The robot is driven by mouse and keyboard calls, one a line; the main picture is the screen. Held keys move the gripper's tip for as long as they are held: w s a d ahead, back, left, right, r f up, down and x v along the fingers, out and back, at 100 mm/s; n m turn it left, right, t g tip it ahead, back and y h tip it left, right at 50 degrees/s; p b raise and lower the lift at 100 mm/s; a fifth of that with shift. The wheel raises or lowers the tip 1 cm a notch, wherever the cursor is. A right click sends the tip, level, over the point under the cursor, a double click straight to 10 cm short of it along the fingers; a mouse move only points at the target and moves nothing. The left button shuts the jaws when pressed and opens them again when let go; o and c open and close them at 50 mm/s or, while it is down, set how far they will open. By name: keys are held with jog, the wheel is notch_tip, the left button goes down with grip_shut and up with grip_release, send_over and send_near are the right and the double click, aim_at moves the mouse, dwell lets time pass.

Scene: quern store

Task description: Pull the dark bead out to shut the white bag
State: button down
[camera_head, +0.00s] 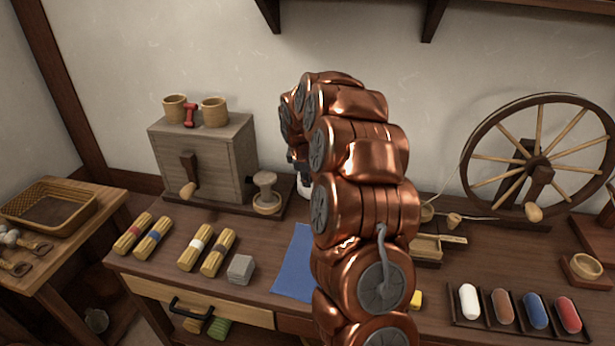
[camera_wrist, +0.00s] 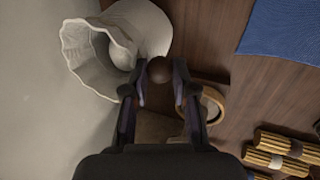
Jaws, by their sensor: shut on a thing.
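The white bag (camera_wrist: 85,50) lies at the upper left of the wrist view. Its wide ruffled mouth is open, and a pale rounded shape shows inside. The dark bead (camera_wrist: 159,70) is round and brown, beside the bag's mouth. My gripper (camera_wrist: 160,72) is shut on the bead, one finger at each side. I cannot make out a cord between bead and bag. In the head view my copper arm hides the bead and most of the bag; only a small white patch of the bag (camera_head: 303,191) shows beside it.
A wooden spool stand (camera_head: 266,192) and a grey box with a crank (camera_head: 205,155) stand left of my arm. A blue cloth (camera_head: 293,270) lies in front; it also shows in the wrist view (camera_wrist: 285,30). A spinning wheel (camera_head: 537,160) stands at the right.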

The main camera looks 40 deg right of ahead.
dwell(0.4)
jog(key=s+a, duration=0.1)
jog(key=a, duration=0.1)
jog(key=s+a, duration=0.2)
jog(key=shift+s+b, duration=0.25)
jog(key=shift+b, duration=0.15)
jog(key=c, duration=0.9)
grip_release()
jog(key=v, duration=1.2)
